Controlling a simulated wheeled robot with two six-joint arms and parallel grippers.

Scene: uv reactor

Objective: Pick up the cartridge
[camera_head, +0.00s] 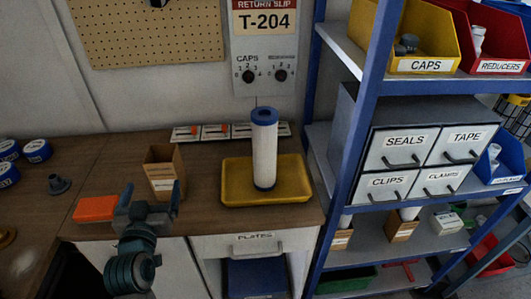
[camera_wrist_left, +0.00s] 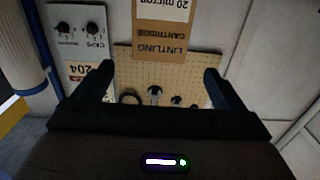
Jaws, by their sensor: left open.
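A white cylindrical cartridge (camera_head: 265,150) with blue end caps stands upright in a yellow tray (camera_head: 296,190) on the bench. My left gripper (camera_head: 150,196) is open and empty, left of the cartridge and apart from it, in front of a small cardboard box (camera_head: 162,185). In the left wrist view the scene is upside down. The open fingers (camera_wrist_left: 158,75) point toward the wall, with the box's cartridge label (camera_wrist_left: 163,32) beyond them. The cartridge (camera_wrist_left: 24,45) shows in part at the left edge there. My right gripper is not in view.
An orange block (camera_head: 95,209) lies left of the left gripper. Blue tape rolls (camera_head: 37,150) and a grey fitting (camera_head: 58,184) lie farther left. A blue-framed shelf (camera_head: 352,150) with labelled drawers stands close right of the tray. A T-204 panel (camera_head: 268,60) hangs behind.

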